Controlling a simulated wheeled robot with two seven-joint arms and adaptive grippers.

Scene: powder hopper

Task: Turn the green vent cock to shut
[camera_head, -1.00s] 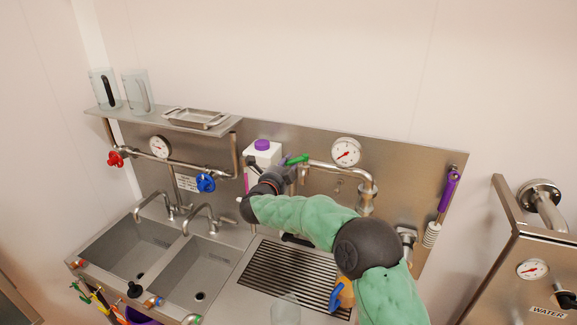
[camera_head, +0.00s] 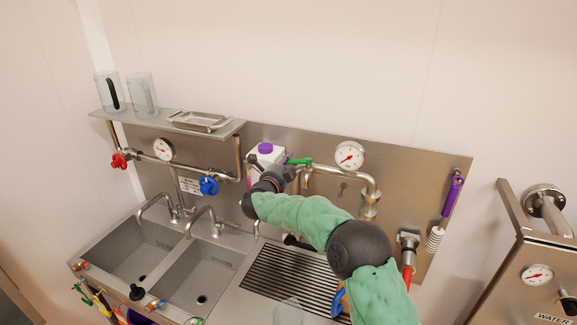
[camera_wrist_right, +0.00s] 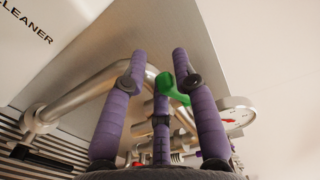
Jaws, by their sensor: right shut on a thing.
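The green vent cock (camera_head: 298,161) sits on the steel pipe at the back panel, left of the large round gauge. Its lever lies close to level in the head view. My right gripper (camera_head: 287,171) is at the cock, with my green-sleeved arm reaching in from the lower right. In the right wrist view, the purple-wrapped fingers of the gripper (camera_wrist_right: 160,62) stand on either side of the green cock (camera_wrist_right: 173,88), which lies nearer the right finger. The gripper is shut on it. The exact contact is hard to see. My left gripper is not in view.
The large gauge (camera_head: 349,155) is close on the right. A blue valve (camera_head: 208,185) and a red valve (camera_head: 119,160) are on the left pipe. Sinks and a drain grate (camera_head: 292,275) lie below.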

